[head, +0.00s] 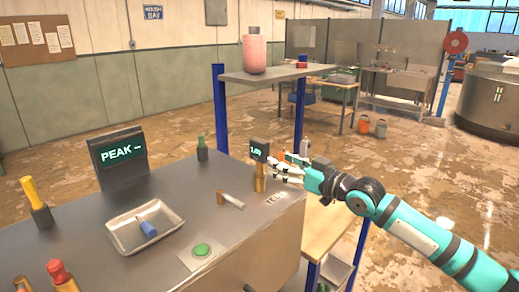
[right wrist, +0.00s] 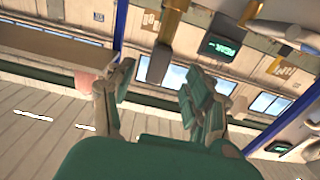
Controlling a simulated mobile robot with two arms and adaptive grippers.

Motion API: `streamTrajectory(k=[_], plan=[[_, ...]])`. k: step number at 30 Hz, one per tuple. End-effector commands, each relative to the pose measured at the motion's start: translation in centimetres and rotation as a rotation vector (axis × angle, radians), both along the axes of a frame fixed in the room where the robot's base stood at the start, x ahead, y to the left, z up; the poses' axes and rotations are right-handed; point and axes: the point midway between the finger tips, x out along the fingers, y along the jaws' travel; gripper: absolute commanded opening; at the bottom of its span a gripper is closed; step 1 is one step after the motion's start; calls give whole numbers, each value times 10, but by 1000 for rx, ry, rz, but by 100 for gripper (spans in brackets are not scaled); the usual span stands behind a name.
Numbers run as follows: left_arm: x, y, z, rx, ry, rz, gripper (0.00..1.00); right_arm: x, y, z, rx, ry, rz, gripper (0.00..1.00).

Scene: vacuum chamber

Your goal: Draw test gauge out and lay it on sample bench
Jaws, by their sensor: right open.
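The test gauge appears to be the small dark box with a lit display (head: 259,149) on a brass stem (head: 260,178), upright at the far right of the grey bench (head: 110,255). My right gripper (head: 282,170) is open just right of the gauge, its fingers pointing left toward it. In the right wrist view, the fingers (right wrist: 155,82) are spread and the gauge's dark head (right wrist: 155,63) shows beyond the gap between them. No hold on it shows. I cannot tell which surface is the sample bench. My left gripper is not in view.
A metal tray (head: 122,235) holds a blue-handled item. A green button (head: 201,250), a tool with a pale handle (head: 231,201) and a PEAK display (head: 118,157) are on the bench. A shelf (head: 290,72) on blue posts holds a pink bottle (head: 254,52).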

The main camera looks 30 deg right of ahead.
Motion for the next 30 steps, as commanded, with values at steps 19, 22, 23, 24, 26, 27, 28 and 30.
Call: streamTrajectory(k=[19,22,23,24,26,27,28,30], plan=[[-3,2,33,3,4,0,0,82,29,0,1,0,0,54],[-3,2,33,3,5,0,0,83,29,0,0,1,0,54],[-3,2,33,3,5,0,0,83,29,0,0,1,0,54],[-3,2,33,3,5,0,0,83,29,0,0,0,0,54],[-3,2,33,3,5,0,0,83,29,0,0,0,0,54],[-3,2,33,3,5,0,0,83,29,0,0,0,0,54],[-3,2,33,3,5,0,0,83,29,0,0,0,0,51],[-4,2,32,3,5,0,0,83,29,0,0,0,0,42]])
